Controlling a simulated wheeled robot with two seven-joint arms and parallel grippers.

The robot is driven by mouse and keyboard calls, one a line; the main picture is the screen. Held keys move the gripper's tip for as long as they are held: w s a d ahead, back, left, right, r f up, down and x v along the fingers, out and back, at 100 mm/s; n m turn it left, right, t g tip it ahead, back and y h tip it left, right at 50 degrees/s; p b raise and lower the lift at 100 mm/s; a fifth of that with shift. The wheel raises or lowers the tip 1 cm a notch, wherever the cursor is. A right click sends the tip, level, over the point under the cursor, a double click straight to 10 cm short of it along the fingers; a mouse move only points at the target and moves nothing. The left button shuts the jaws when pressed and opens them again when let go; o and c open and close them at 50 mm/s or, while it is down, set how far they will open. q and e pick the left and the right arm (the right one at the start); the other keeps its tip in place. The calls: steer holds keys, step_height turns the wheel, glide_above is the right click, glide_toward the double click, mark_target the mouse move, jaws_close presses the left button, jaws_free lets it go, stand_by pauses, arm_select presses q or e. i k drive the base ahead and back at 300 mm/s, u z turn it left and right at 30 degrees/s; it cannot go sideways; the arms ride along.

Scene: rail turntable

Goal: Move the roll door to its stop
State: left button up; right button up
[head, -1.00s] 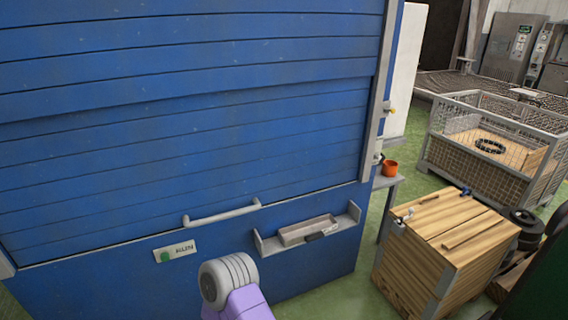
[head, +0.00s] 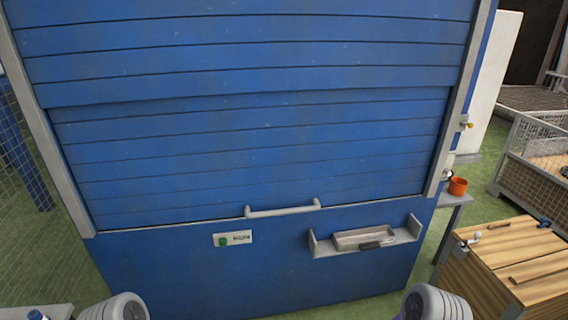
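The blue slatted roll door (head: 250,150) fills the middle of the head view between two grey side rails. Its lower edge meets the blue front panel (head: 290,265) of the cabinet. A grey bar handle (head: 283,211) sits at the door's lower edge, near the middle. Rounded grey parts of my two arms show at the bottom edge, one left of the middle and one right. Both are apart from the handle. My grippers are out of the picture.
A grey shelf with a tray (head: 365,239) sticks out from the front panel, right of a sign with a green button (head: 232,239). An orange cup (head: 457,186) stands on a side table. A wooden crate (head: 515,265) is at the right, mesh fencing (head: 35,160) at the left.

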mark_target(251, 155)
steer(key=u, duration=0.5)
steer(key=i, duration=0.95)
steer(key=u, duration=0.2)
